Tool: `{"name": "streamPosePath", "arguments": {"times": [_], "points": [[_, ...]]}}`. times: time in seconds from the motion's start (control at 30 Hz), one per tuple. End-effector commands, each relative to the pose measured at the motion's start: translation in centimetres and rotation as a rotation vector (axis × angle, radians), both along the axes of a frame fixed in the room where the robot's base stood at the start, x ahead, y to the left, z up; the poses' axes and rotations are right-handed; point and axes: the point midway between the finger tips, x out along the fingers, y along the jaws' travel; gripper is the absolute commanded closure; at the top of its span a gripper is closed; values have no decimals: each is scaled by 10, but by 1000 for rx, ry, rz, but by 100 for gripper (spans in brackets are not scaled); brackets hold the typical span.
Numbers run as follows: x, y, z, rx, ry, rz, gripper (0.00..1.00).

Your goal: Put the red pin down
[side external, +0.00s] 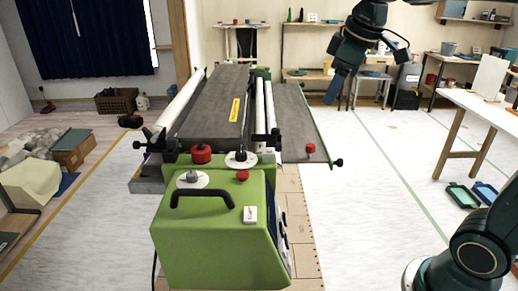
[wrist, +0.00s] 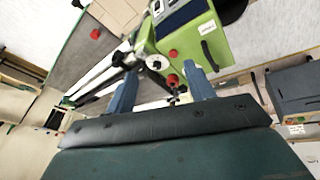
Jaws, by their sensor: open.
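Several small red parts show on the green wallpaper paster (side external: 215,235), and I cannot tell which one is the red pin. A larger red knob (side external: 201,154) sits at the left of its top, and a small red one (side external: 243,176) sits below the white dial (side external: 241,160). Another red piece (side external: 310,148) is on the grey right-hand board. The wrist view shows these as a red knob (wrist: 172,80), a small red one (wrist: 173,53) and a red piece (wrist: 95,33). My gripper (side external: 331,98) is open and empty, above and behind the right-hand board. Its blue fingers (wrist: 160,67) are spread apart.
The paster has a long grey bed (side external: 210,105) with white rollers (side external: 181,105) beside it. A white table (side external: 480,108) stands at the right, with green and blue trays (side external: 462,196) on the floor. Boxes (side external: 72,150) and rubble lie at the left.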

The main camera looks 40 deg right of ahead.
Motion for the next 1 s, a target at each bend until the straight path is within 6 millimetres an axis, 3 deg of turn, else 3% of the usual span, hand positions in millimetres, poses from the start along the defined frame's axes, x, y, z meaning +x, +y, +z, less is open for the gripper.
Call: {"name": "streamPosePath", "arguments": {"times": [0.1,0.5,0.7,1.0], "points": [[-33,14,-7,28,-30,-52,46],[-130,42,-55,140,-112,-234,46],[-156,48,-77,180,-137,-291,46],[-163,49,-84,193,-141,-310,46]]}}
